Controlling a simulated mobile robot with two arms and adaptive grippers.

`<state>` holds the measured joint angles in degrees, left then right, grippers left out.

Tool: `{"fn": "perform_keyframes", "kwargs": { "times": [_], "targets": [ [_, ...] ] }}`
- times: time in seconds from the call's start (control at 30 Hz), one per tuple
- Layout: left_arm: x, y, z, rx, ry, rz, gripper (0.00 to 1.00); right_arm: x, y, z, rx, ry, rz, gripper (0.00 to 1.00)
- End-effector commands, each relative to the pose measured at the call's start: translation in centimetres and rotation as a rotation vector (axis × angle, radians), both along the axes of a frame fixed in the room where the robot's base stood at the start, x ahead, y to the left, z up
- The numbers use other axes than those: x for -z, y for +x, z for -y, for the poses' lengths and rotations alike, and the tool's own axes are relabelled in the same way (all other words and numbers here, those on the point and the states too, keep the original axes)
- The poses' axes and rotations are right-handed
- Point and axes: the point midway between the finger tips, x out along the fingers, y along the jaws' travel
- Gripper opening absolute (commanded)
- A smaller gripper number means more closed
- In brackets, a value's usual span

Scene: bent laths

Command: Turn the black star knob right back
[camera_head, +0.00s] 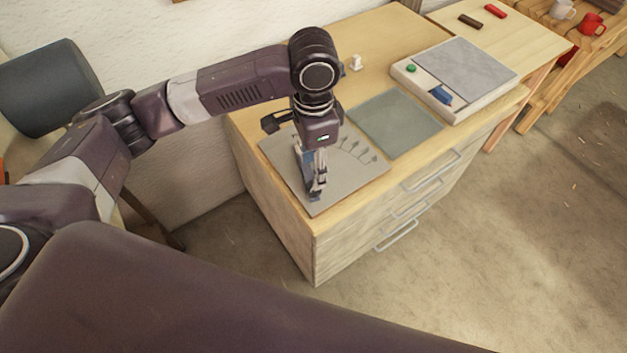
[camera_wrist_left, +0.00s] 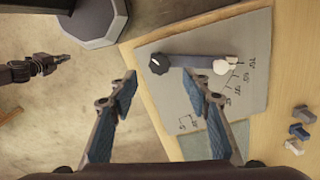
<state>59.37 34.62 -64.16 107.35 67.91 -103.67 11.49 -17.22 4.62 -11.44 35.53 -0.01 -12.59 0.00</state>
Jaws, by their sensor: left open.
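The black star knob (camera_wrist_left: 158,63) sits at one end of a blue-grey bar (camera_wrist_left: 190,61) on a grey plate (camera_wrist_left: 165,98) with angle marks. A pale round knob (camera_wrist_left: 221,66) is at the bar's other end. In the head view the plate (camera_head: 350,180) lies on the cabinet's near left corner, and my left gripper (camera_head: 316,192) is over it, hiding most of the bar. In the wrist view my left gripper (camera_wrist_left: 160,76) is open and empty, its fingertips on either side of the star knob's line. What looks like my right gripper (camera_wrist_left: 64,59) shows small at the left; its jaws are unclear.
A grey-green mat (camera_head: 400,125) lies beside the plate on the wooden cabinet (camera_head: 375,42). A pale box (camera_head: 477,104) with a green button (camera_head: 411,68) stands farther right. Small blocks (camera_wrist_left: 299,131) lie at the wrist view's right. Open floor (camera_head: 520,220) lies to the right.

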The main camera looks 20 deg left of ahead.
Motion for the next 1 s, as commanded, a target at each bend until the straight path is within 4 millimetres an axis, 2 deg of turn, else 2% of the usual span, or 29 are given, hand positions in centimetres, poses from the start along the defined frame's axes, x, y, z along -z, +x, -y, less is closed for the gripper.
{"fn": "perform_keyframes", "kwargs": {
  "times": [0.2, 0.4, 0.77, 1.0],
  "targets": [
    [3.6, -0.1, 0.0, 0.0, 0.001, -0.003, 0.44, -0.8, 0.1, 0.0, 0.0, 0.0, 0.001, 0.0],
    [6.0, -0.1, 0.0, 0.0, 0.0, 0.0, 0.44, -1.1, 0.1, 0.0, 0.0, 0.0, 0.001, 0.0],
    [6.7, 0.0, 0.0, 0.001, -0.001, 0.002, 0.44, -1.1, 0.1, 0.0, 0.0, 0.0, 0.001, 0.0],
    [6.7, 0.0, 0.0, 0.001, 0.0, 0.003, 0.18, -1.1, 0.1, 0.0, 0.0, 0.0, 0.001, 0.0]
  ]
}}
